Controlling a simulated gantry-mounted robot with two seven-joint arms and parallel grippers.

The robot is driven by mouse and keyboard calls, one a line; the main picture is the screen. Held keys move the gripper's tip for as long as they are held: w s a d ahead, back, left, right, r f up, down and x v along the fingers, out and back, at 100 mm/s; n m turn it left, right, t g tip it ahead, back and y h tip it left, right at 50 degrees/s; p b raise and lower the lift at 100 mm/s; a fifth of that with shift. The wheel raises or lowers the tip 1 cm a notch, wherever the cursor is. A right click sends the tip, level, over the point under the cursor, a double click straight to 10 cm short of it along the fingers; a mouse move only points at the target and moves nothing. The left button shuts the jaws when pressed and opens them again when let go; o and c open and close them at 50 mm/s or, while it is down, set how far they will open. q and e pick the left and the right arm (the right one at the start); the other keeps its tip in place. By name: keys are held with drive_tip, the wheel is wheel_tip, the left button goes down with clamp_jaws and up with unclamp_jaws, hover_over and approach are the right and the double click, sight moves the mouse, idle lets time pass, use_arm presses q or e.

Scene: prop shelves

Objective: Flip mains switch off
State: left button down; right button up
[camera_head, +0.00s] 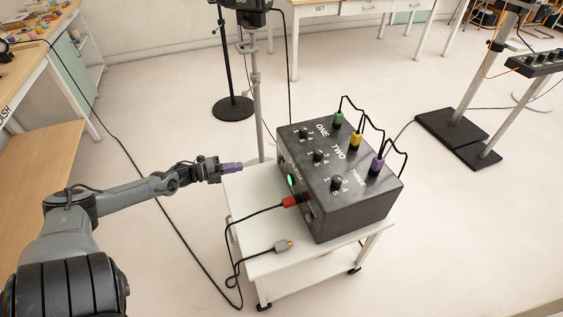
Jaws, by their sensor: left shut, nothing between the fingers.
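A dark control box (340,215) stands on a white cart. Its left face carries a small glowing green part (291,181), which looks like the mains switch; its exact position is too small to read. My left gripper (236,167) comes in from the left with purple fingertips. It is shut and empty, level with that face and a short gap to the left of the green part, not touching it. My right gripper is not in view.
A red plug (289,202) sits in the box's left face below the green part. A loose grey plug (283,246) lies on the cart top (262,268). Green, yellow and purple plugs with black cables stand on the box top. A stand pole (257,100) rises behind the cart.

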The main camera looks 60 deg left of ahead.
use_arm(q)
drive_tip(key=shift+s+f, duration=0.1)
drive_tip(key=shift+s, duration=0.1)
drive_tip(key=b, duration=0.9)
approach(279, 160)
drive_tip(key=x, duration=0.3)
drive_tip(key=f+x, duration=0.1)
drive_tip(key=x, duration=0.1)
drive_tip(key=shift+w+a, duration=0.1)
drive_tip(key=shift+a, duration=0.15)
drive_tip(key=shift+b+x, duration=0.3)
drive_tip(key=shift+x, duration=0.5)
